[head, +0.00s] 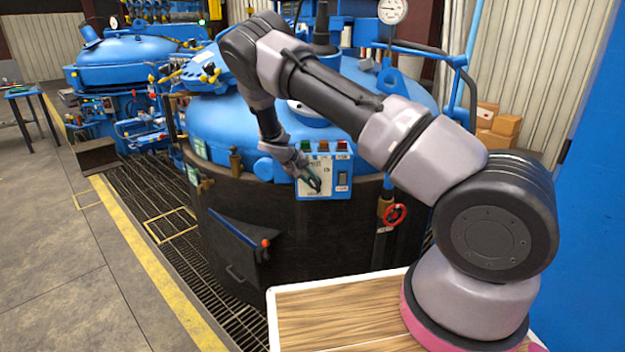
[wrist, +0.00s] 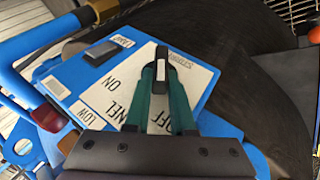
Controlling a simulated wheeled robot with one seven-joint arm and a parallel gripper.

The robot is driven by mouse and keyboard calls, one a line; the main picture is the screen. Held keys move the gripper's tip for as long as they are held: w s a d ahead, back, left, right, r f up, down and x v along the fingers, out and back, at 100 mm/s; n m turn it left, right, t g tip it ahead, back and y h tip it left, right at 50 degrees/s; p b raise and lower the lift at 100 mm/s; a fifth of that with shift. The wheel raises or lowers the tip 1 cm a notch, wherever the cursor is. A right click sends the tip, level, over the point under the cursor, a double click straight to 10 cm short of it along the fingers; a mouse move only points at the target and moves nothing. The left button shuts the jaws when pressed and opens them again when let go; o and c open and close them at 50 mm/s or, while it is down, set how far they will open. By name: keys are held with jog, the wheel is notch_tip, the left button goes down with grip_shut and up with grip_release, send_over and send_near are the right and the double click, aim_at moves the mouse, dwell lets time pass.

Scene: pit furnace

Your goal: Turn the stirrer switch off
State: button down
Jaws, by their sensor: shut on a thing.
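The blue control panel (head: 325,192) is on the side of the near furnace, with a white plate on its face. In the wrist view the panel (wrist: 52,78) appears turned over, with ON, OFF and STIRRER lettering on the white plate (wrist: 190,75). My gripper (head: 316,185) is at this plate. In the wrist view my gripper (wrist: 161,68) has its two green fingers closed around the stirrer switch (wrist: 161,54), a small pale and dark piece beside the STIRRER label. The fingers hide much of the switch, so I cannot tell which mark it points to.
A dark rocker switch (wrist: 101,53) by the LAMP label is close to my fingers; it also shows in the head view (head: 343,178). Indicator lights (head: 323,146) line the panel top. A red valve wheel (head: 395,215) is to the right, a wooden-topped surface (head: 335,318) in front.

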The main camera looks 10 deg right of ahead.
jog(key=shift+a+f+h, duration=0.25)
jog(key=shift+a+h, duration=0.05)
jog(key=shift+h, duration=0.8)
jog(key=shift+n, duration=0.3)
jog(key=c, duration=0.8)
grip_release()
jog(key=shift+o, duration=0.2)
jog(key=shift+a, duration=0.1)
jog(key=v, duration=1)
jog(key=shift+a+r, duration=0.2)
jog(key=shift+a, duration=0.1)
